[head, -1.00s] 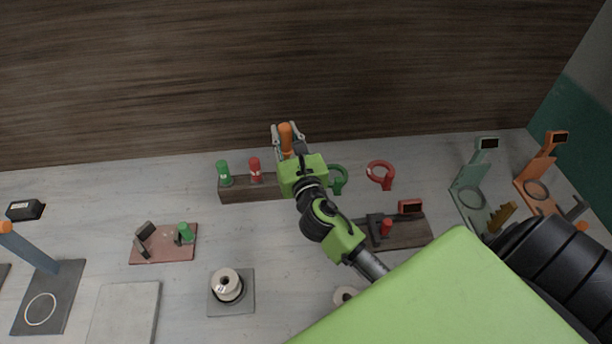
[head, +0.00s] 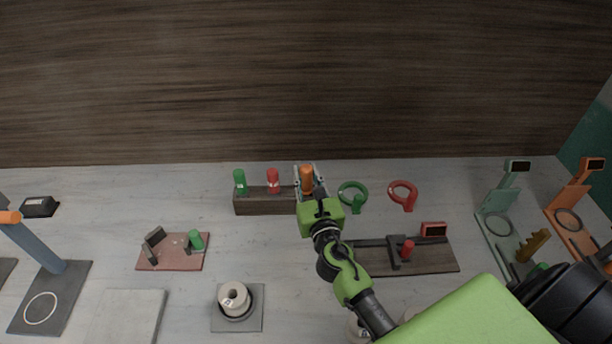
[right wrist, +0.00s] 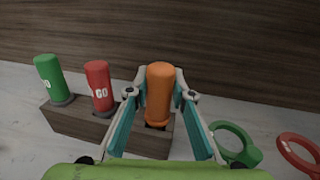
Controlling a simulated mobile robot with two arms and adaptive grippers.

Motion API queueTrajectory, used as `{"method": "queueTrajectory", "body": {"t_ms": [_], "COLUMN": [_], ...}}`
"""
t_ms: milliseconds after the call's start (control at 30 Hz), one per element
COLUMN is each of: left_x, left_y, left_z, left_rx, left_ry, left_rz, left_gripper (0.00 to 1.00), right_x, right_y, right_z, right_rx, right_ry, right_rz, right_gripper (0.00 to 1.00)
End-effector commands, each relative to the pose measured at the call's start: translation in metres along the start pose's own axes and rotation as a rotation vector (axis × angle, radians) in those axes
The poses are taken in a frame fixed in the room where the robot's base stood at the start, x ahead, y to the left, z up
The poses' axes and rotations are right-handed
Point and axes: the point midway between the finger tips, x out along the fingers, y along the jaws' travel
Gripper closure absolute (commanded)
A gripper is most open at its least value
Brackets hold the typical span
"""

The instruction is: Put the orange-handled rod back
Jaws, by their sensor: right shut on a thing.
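The orange-handled rod (head: 306,178) is upright between the fingers of my right gripper (head: 310,180). In the right wrist view its orange handle (right wrist: 159,92) is between the two fingers of my right gripper (right wrist: 160,100), which is shut on it. The handle is over the right end of the dark wooden block (head: 265,205), with a dark hole just below its lower rim. The rod's shaft is hidden; I cannot tell how deep it sits. A green-handled rod (head: 239,181) and a red-handled rod (head: 273,180) stand in the same block. My left gripper is out of view.
A green ring gauge (head: 340,192) and a red ring gauge (head: 403,193) lie right of the block. A dark board (head: 435,258) with a red-knobbed fixture is in front of them. A reddish plate (head: 175,262) is front left.

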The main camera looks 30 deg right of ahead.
Motion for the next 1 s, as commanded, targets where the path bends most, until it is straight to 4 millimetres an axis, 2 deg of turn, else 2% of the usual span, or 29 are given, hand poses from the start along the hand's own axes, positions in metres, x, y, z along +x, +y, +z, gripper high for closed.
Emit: {"method": "queueTrajectory", "body": {"t_ms": [267,300,333,667,833,900,1000], "left_x": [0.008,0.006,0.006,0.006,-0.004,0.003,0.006], "left_y": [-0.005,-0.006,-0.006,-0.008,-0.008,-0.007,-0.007], "left_z": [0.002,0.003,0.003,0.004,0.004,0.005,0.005], "left_rx": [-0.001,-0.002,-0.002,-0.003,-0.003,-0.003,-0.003], "left_ry": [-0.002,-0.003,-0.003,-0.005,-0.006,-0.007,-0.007], "left_rz": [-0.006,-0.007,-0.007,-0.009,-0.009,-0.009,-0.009], "left_gripper": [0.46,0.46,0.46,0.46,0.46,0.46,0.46], "right_x": [0.0,0.0,0.0,0.0,0.0,-0.013,-0.033], "right_y": [0.0,0.0,0.0,0.0,0.0,0.0,0.0], "right_z": [-0.008,-0.007,-0.007,-0.006,0.005,-0.003,-0.003], "right_rx": [-0.001,-0.001,-0.001,0.0,0.001,0.0,0.001], "right_ry": [-0.001,0.0,0.0,0.0,0.0,0.003,0.003], "right_rz": [0.0,0.0,0.0,0.0,0.0,0.001,0.001], "right_gripper": [1.0,0.68,0.61,0.61,0.61,0.61,0.61]}}
